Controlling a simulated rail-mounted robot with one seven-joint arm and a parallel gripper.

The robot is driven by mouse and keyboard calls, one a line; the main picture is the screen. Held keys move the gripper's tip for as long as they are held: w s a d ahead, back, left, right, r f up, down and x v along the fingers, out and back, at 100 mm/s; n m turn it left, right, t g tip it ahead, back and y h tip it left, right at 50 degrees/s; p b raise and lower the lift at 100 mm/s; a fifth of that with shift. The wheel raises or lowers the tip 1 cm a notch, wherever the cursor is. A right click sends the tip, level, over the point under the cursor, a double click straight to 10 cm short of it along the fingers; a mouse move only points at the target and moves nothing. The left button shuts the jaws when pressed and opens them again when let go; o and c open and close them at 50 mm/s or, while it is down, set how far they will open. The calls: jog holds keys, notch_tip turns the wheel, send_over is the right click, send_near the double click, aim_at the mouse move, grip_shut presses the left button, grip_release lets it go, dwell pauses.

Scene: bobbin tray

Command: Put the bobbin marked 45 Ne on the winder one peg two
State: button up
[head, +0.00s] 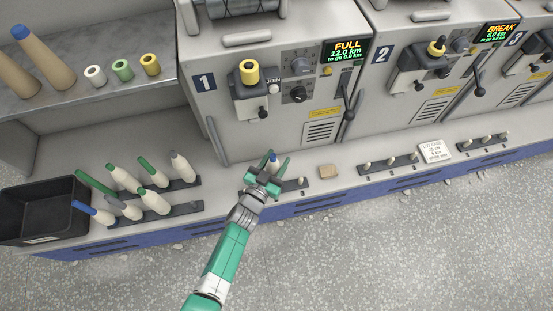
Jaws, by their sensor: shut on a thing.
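My gripper (276,161) is over the peg rail (294,185) in front of winder one (226,103). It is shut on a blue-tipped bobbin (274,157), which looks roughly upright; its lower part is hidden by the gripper. I cannot tell whether it touches a peg. A bare peg (301,181) shows on the rail to the right of the gripper. I cannot read a 45 Ne marking on any bobbin. At the left, several bobbins with green, grey and blue tips (155,202) lean on two dark peg rails.
A black bin (42,208) stands at the far left. Large cones and three small spools (122,69) sit on the upper shelf. Winder two's rail (389,163) has bare pegs.

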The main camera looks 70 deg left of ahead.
jog(key=shift+f+b, duration=0.75)
jog(key=shift+f, duration=0.55)
jog(key=shift+f+b, duration=0.4)
jog(key=shift+f, duration=0.1)
jog(key=o, duration=0.7)
jog(key=shift+o, duration=0.2)
jog(key=shift+s+d+r+p, duration=0.15)
jog(key=shift+s+d+p, duration=0.2)
jog(key=shift+s+p, duration=0.05)
jog(key=p+v, duration=0.3)
jog(key=v, duration=0.7)
